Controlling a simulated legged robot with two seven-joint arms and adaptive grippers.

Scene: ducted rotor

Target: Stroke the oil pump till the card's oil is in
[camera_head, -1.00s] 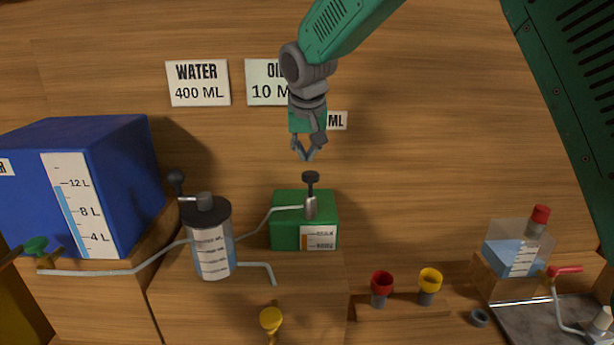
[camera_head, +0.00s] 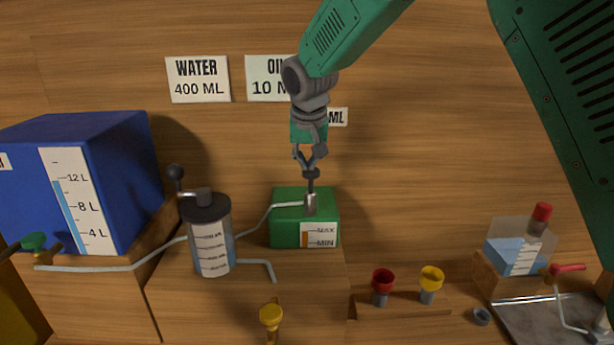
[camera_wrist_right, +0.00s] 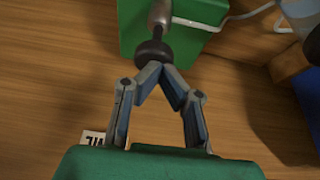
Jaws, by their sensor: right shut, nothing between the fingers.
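The green oil pump box (camera_head: 288,228) stands on the wooden block, with a MAX/MIN gauge (camera_head: 319,236) on its front. Its dark plunger knob (camera_head: 311,174) sits on a short metal stem (camera_head: 310,204). My right gripper (camera_head: 311,162) is shut and empty, its fingertips at the knob's top; in the wrist view the tips meet right at the knob (camera_wrist_right: 154,52). The oil card (camera_head: 266,78) on the wall reads "10 M", its right part hidden by my right arm. A pipe (camera_head: 268,218) runs from the pump to the grey cylinder (camera_head: 211,238). My left gripper is not in view.
A blue water tank (camera_head: 112,175) with a green tap (camera_head: 34,242) stands left. The cylinder has a crank (camera_head: 175,173) and a yellow valve (camera_head: 271,317) is below. The water card (camera_head: 198,80) hangs above.

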